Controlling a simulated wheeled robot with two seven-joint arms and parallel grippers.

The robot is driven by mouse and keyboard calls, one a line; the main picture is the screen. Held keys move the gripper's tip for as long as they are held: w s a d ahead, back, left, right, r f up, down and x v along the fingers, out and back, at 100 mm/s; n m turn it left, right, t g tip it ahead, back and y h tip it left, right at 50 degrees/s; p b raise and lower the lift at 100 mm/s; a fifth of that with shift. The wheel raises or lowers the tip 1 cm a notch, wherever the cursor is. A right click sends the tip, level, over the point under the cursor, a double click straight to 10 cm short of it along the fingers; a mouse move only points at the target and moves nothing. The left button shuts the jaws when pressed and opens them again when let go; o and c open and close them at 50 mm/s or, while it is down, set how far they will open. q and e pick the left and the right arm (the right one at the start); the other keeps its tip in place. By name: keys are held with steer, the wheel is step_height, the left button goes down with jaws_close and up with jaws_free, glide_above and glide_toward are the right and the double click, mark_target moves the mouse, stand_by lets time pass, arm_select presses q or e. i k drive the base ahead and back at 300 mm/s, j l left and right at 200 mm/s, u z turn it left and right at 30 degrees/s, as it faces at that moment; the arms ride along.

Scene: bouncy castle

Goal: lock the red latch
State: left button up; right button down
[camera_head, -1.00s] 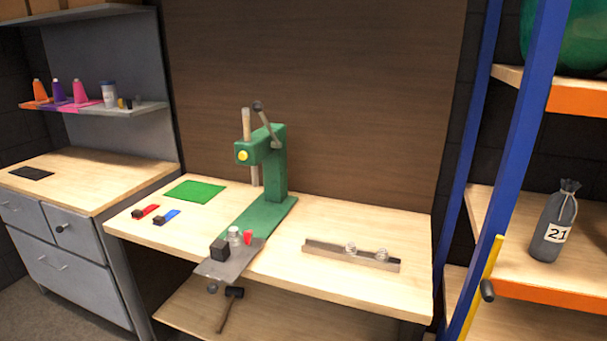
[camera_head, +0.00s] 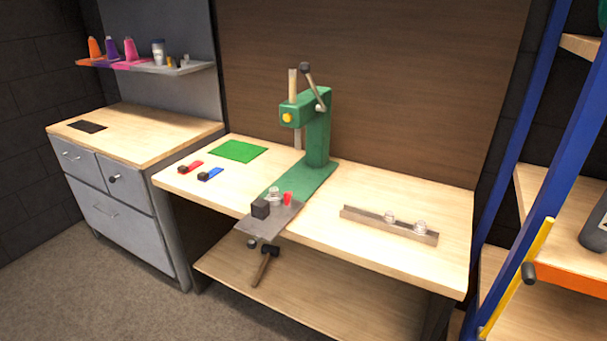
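A small red piece (camera_head: 288,198), which looks like the red latch, stands on the grey metal plate (camera_head: 262,226) at the front of the green press (camera_head: 318,140). A black block (camera_head: 260,209) and a clear cylindrical piece (camera_head: 274,196) are beside it on the plate. It is too small to tell whether the latch is locked. Another red piece with a black end (camera_head: 190,167) lies flat at the left of the workbench, near a similar blue piece (camera_head: 211,174). Neither of my grippers is in view.
The wooden workbench (camera_head: 385,187) has a metal rail (camera_head: 388,225) with two clear pieces at right. A hammer (camera_head: 264,264) is below its front edge. A grey drawer cabinet (camera_head: 107,205) is at left, blue-framed shelving (camera_head: 515,150) at right. Floor (camera_head: 85,270) at front left is clear.

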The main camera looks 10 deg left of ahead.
mark_target(287, 195)
steer(key=i+j, duration=0.8)
steer(key=i, duration=0.1)
